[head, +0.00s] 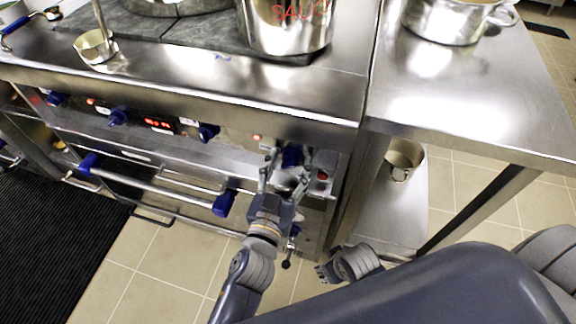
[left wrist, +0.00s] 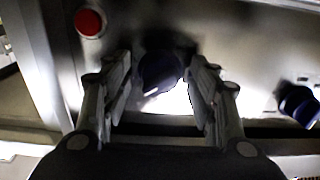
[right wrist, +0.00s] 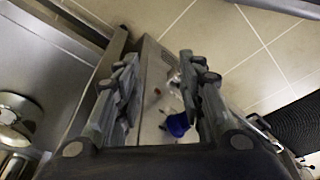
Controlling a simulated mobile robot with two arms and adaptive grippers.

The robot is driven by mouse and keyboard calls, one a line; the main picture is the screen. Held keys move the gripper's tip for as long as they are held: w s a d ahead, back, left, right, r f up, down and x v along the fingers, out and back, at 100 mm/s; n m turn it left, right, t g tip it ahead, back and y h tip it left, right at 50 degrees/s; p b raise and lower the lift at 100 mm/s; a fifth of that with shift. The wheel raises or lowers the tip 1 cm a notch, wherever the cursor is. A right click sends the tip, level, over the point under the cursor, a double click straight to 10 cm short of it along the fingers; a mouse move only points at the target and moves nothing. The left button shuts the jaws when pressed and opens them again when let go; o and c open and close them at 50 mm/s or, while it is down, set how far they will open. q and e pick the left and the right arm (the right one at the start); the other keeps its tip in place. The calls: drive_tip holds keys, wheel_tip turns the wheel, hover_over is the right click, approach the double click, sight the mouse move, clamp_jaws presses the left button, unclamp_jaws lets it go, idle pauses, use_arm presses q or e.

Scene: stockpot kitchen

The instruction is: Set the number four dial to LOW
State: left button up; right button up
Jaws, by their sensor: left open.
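The rightmost blue dial (head: 291,156) in the row on the stove's front panel is the one at my left gripper (head: 284,172). My left gripper is open, with a finger on each side of this dial. In the left wrist view the dark blue dial (left wrist: 160,72) sits between the two fingertips, and a pale mark shows at its lower edge. I cannot tell whether the fingers touch it. The other blue dials (head: 208,131) are to the left. My right gripper (head: 325,270) hangs low in front of the stove; the right wrist view shows it open and empty.
A red button (left wrist: 90,23) is beside the dial. A blue-ended oven handle (head: 150,183) runs below the panel. A large pot (head: 285,25) and a ladle (head: 95,46) are on the stove. A steel table (head: 470,100) stands at the right.

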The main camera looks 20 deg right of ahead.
use_arm(q)
drive_tip(key=c, duration=1.1)
